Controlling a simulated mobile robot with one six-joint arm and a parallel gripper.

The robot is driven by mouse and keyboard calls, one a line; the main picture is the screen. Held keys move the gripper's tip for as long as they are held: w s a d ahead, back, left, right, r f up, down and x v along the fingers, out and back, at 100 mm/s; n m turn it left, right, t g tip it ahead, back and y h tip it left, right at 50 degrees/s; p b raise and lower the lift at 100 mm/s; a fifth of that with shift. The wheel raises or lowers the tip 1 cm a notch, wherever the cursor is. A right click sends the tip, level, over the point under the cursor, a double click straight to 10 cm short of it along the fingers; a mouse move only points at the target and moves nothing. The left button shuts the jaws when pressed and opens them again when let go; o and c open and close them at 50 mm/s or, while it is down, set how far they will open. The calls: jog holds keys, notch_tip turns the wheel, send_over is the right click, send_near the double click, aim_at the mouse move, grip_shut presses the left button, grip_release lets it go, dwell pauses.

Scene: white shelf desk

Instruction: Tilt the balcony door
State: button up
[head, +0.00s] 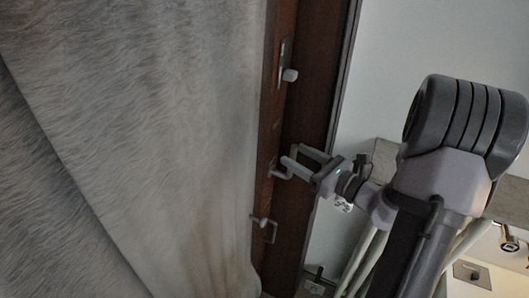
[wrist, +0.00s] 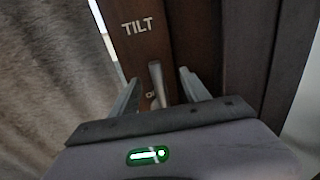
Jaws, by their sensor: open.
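The balcony door's dark brown wooden frame (head: 293,118) runs from top to bottom in the head view. In the wrist view its wood (wrist: 143,50) carries a white "TILT" label (wrist: 138,27). A pale metal handle (wrist: 157,82) stands out between the two fingers of my gripper (wrist: 160,80). In the head view my gripper (head: 294,156) is open at the frame, with its fingertips beside a small pale handle (head: 274,172). The fingers are apart on either side of the handle in the wrist view; I cannot tell whether either touches it.
A pale fuzzy curtain (head: 140,120) hangs close to the left of the frame. Another pale handle (head: 289,75) is higher on the wood, and one more (head: 264,222) is lower. A white wall (head: 410,50) is at the right.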

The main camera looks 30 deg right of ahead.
jog(key=shift+s, duration=0.1)
jog(key=b+v, duration=0.1)
jog(key=v, duration=0.8)
jog(key=shift+s+b, duration=0.35)
jog(key=shift+s, duration=0.05)
jog(key=shift+d, duration=0.15)
